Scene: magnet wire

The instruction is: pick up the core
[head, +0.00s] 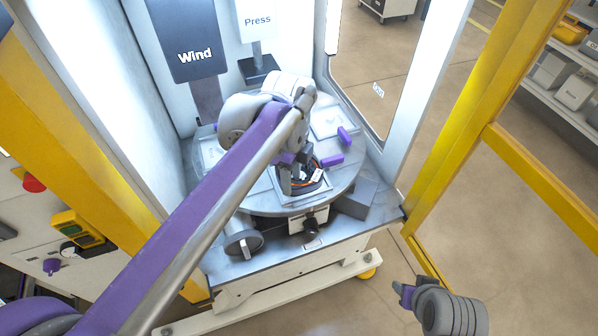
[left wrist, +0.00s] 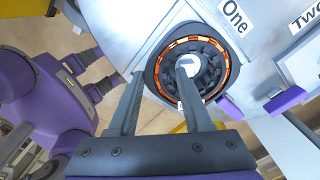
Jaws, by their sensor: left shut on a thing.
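The core is a dark ring with copper-orange windings. It shows in the left wrist view (left wrist: 229,72) and lies on the turntable in the head view (head: 313,185), partly hidden by my left gripper. My left gripper (head: 296,172) reaches down to it from above. In the left wrist view its two fingers (left wrist: 160,74) are shut on the ring's wall, one finger inside the central opening and one outside. I cannot tell whether the core is lifted. My right gripper (head: 405,293) is at the lower right, away from the machine; its finger gap is unclear.
The round turntable (head: 262,203) has plates and purple blocks (head: 331,161) beside the core. The Wind unit (head: 187,40) and the Press unit (head: 258,67) stand behind. A yellow frame (head: 440,125) borders the right. The floor at lower right looks clear.

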